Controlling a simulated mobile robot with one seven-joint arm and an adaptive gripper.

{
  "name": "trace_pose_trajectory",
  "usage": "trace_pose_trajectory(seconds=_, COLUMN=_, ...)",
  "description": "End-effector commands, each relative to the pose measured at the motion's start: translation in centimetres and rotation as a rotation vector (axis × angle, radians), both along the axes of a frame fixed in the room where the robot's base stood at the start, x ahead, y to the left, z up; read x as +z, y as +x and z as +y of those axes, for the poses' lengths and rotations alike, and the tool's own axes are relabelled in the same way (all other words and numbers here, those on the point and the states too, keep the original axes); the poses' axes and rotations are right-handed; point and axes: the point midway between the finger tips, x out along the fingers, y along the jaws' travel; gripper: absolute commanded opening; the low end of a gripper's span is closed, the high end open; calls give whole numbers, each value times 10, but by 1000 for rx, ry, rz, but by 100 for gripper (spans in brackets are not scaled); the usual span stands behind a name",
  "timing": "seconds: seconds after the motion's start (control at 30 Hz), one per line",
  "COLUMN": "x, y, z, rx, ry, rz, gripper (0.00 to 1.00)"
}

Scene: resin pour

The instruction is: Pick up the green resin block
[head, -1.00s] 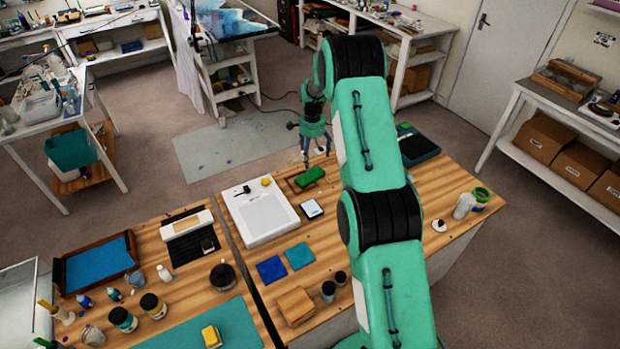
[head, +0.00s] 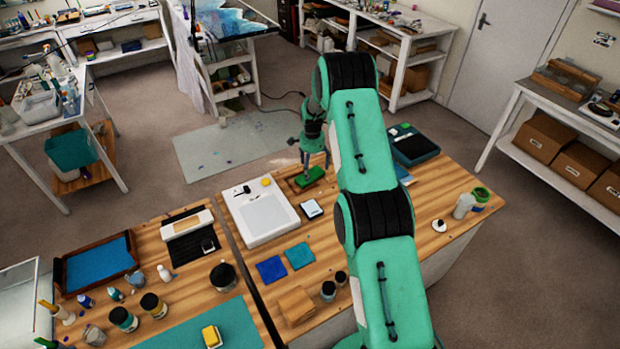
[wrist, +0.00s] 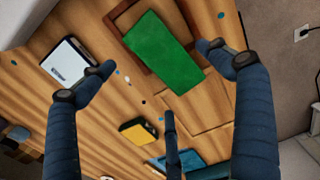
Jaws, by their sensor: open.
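The green resin block (head: 310,176) lies on a small wooden tray (head: 291,187) near the far edge of the wooden table. In the wrist view the green block (wrist: 162,52) is a plain rectangle, set at a slant. My gripper (head: 316,161) is open above the block, pointing down. In the wrist view my gripper's (wrist: 158,75) fingers are spread and empty, with the block between and beyond the fingertips. I see no finger closed on it. The exact height gap is hard to tell.
A white card-like pad (head: 312,208) lies close to the tray. A dark blue case (head: 414,146) sits to the right behind my arm. Blue and teal squares (head: 271,269) lie nearer.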

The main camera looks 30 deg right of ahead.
Motion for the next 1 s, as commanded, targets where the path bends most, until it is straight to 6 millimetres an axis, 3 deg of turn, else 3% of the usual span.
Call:
trace_pose_trajectory(seconds=0.27, x=-9, y=0, z=0, rx=0, ry=1, rz=1, gripper=91)
trace_pose_trajectory(seconds=0.7, x=-47, y=2, z=1, rx=0, ry=1, rz=1, gripper=91)
trace_pose_trajectory(seconds=1.0, x=-52, y=2, z=1, rx=0, ry=0, rz=0, gripper=91)
